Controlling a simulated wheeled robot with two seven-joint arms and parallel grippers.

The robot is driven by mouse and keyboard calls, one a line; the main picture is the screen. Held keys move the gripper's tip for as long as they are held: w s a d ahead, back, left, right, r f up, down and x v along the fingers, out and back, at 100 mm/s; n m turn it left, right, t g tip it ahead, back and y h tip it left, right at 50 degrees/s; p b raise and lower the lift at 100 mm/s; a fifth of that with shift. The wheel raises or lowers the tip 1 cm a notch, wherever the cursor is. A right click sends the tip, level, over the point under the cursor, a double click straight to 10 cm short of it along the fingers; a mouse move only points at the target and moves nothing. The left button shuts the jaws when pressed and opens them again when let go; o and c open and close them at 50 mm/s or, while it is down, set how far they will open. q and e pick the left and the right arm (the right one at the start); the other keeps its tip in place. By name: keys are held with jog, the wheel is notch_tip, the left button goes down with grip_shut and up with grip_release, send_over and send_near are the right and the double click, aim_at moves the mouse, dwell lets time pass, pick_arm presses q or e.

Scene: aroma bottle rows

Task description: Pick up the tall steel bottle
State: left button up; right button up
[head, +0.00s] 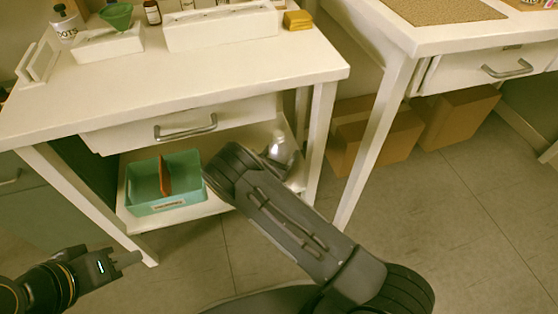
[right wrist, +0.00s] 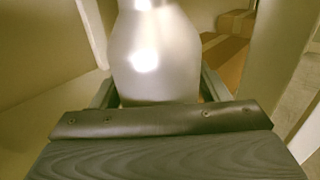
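The tall steel bottle (head: 283,150) shows at the right end of the white table's lower shelf, partly hidden by my right arm. It fills the middle of the right wrist view (right wrist: 156,55), upright, shiny, with its top cut off. My right gripper (right wrist: 158,85) has one finger on each side of the bottle's body, very close to it. I cannot tell whether the fingers press on it.
A green bin (head: 150,209) with an orange-brown piece inside stands on the lower shelf (head: 212,207), left of my right arm. A drawer (head: 190,124) and the tabletop (head: 110,88) are above. A table leg (head: 319,140) is close right of the bottle. Cardboard boxes (head: 375,146) lie beyond.

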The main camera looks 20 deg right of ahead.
jog(key=c, duration=1.2)
jog(key=shift+r, duration=0.1)
